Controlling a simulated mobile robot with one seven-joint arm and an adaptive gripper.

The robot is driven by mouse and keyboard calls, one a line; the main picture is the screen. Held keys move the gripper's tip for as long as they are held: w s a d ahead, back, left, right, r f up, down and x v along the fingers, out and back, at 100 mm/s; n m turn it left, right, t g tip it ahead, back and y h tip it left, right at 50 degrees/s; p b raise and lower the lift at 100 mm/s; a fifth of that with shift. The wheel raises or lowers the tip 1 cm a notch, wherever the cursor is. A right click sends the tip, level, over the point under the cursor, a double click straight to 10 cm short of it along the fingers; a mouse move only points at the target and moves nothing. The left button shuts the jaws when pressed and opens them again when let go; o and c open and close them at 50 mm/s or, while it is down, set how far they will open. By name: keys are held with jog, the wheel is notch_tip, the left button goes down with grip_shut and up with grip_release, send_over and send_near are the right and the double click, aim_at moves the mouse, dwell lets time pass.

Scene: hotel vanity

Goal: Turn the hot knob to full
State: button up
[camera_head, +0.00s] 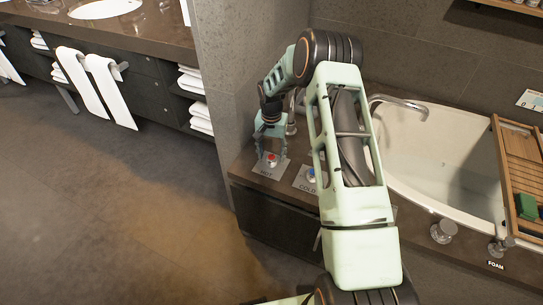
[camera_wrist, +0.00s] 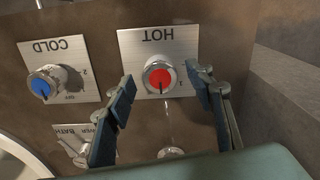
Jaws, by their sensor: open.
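The hot knob (camera_head: 271,159) has a red cap and sits on a metal plate marked HOT on the brown tub deck. In the wrist view the hot knob (camera_wrist: 158,77) has a dark pointer line toward the bottom of the picture. My gripper (camera_head: 269,150) is over the knob, fingers pointing down. In the wrist view my gripper (camera_wrist: 163,88) is open, one finger on each side of the knob, with gaps visible and nothing held. The cold knob (camera_wrist: 46,84), blue-capped, is to the left there; in the head view the cold knob (camera_head: 311,175) is partly hidden by my arm.
A lever on a plate marked BATH (camera_wrist: 75,148) is at lower left in the wrist view. The bathtub (camera_head: 440,150) with a spout (camera_head: 400,101) and a wooden caddy (camera_head: 518,170) lies right. Floor at left is clear.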

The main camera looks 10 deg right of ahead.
jog(key=shift+f, duration=0.45)
jog(key=shift+c, duration=0.5)
jog(key=c, duration=1.1)
jog(key=shift+o, duration=0.2)
